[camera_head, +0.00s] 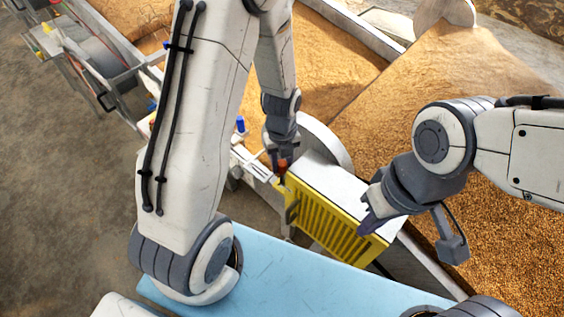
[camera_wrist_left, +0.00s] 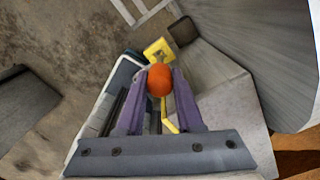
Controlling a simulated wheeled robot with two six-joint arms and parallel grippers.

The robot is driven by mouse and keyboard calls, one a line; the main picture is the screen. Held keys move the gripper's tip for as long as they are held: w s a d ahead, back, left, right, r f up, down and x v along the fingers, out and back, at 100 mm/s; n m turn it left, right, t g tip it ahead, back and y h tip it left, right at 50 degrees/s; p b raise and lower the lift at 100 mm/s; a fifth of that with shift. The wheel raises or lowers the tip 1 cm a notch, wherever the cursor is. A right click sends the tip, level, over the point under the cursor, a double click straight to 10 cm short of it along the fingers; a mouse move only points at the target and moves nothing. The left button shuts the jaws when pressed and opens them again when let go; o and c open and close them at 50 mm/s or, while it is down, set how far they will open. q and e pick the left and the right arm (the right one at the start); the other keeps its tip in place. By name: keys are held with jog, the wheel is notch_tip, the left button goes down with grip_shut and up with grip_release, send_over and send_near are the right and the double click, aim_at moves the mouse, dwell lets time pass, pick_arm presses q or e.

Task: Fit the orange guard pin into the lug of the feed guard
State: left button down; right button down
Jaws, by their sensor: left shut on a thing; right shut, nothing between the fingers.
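The yellow slatted feed guard (camera_head: 335,222) stands at the side of a white-topped housing in the head view. Its lug, a small yellow plate (camera_wrist_left: 158,50), shows just beyond my left fingertips in the left wrist view. My left gripper (camera_head: 282,176) is shut on the orange guard pin (camera_head: 283,163), at the guard's left end. The pin's round orange head (camera_wrist_left: 160,80) sits between the purple fingers; its shank is hidden, so I cannot tell whether it is in the lug. My right gripper (camera_head: 369,224) is shut and empty, against or just above the guard's right end.
Heaps of grain (camera_head: 470,110) lie behind and to the right of the housing. A grey rounded plate (camera_head: 325,140) rises behind the guard's left end. A metal frame with small blue and red parts runs to the upper left. Bare floor (camera_head: 60,200) lies at left.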

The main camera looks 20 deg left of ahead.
aim_at(281, 178)
pick_arm(q)
jog(key=shift+f+b, duration=1.75)
jog(key=shift+f, duration=0.2)
jog(key=shift+f+b, duration=0.8)
jog(key=shift+f, duration=0.4)
jog(key=shift+s+f, duration=0.1)
jog(key=shift+f, duration=0.05)
jog(key=shift+s+f, duration=0.1)
jog(key=shift+f, duration=0.05)
